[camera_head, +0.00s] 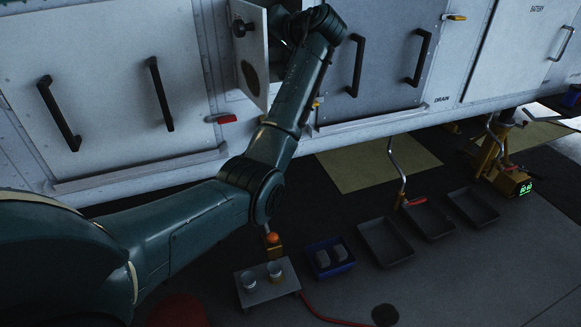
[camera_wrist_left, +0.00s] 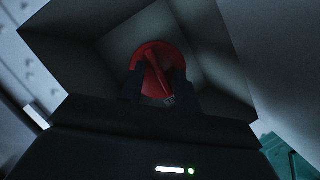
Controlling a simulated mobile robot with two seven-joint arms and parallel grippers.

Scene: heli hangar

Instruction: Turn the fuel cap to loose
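The fuel cap (camera_wrist_left: 152,66) is a red round disc with a raised grip bar, set at the back of a grey square recess (camera_wrist_left: 105,45) in the left wrist view. The bar leans from upper left to lower right. My left gripper (camera_wrist_left: 157,88) is inside the recess, its two dark fingers apart on either side of the bar. I cannot tell whether they touch it. In the head view my left arm reaches up to the panel behind a small open door (camera_head: 252,62); the cap is hidden there. My right gripper is not in view.
The pale panel wall (camera_head: 110,85) has black handles (camera_head: 160,93) and a red latch (camera_head: 222,119). On the floor are a small stand with cups (camera_head: 250,295), a blue bin (camera_head: 328,270), several dark trays (camera_head: 385,242) and a yellow jack (camera_head: 508,178).

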